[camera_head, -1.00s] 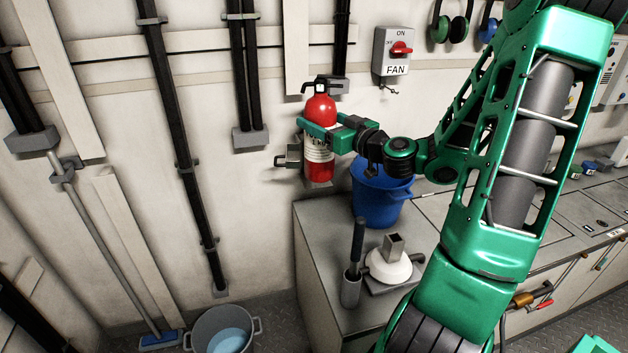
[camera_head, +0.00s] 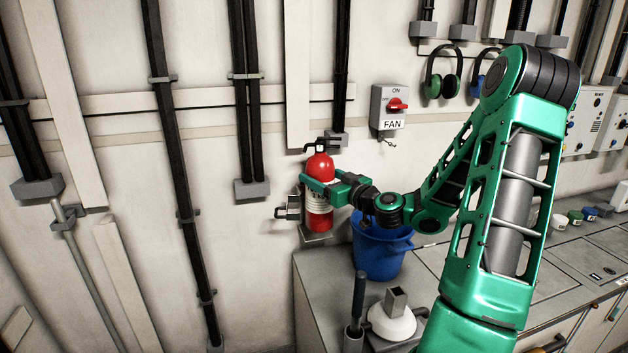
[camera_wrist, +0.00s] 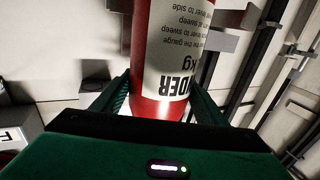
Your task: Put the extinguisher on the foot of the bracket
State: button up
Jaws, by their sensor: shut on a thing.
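The red extinguisher (camera_head: 319,166) with a white label stands upright against the wall in the head view. My gripper (camera_head: 320,186) is shut around the middle of its body from the right. In the wrist view the extinguisher (camera_wrist: 160,55) sits between both fingers, its label upside down in the picture. The grey bracket (camera_head: 288,208) is on the wall just left of the extinguisher's lower body. Its foot (camera_head: 316,238) shows directly below the extinguisher's base. I cannot tell whether the base touches the foot.
A blue bucket (camera_head: 381,250) stands on the grey counter (camera_head: 318,295) just right of the bracket, below my wrist. A FAN switch box (camera_head: 389,108) is on the wall above right. Black pipes (camera_head: 247,95) run down the wall to the left.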

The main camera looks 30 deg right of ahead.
jog(key=w+d+f, duration=0.2)
jog(key=w+f, duration=0.3)
jog(key=f, duration=0.2)
jog(key=shift+w, duration=0.2)
dwell(0.4)
jog(key=shift+d+f, duration=0.1)
jog(key=shift+f, duration=0.1)
jog(key=o, duration=2.1)
jog(key=shift+s+f, duration=0.1)
jog(key=s, duration=0.4)
jog(key=s+d, duration=0.1)
jog(key=s, duration=0.7)
jog(key=shift+d, duration=0.2)
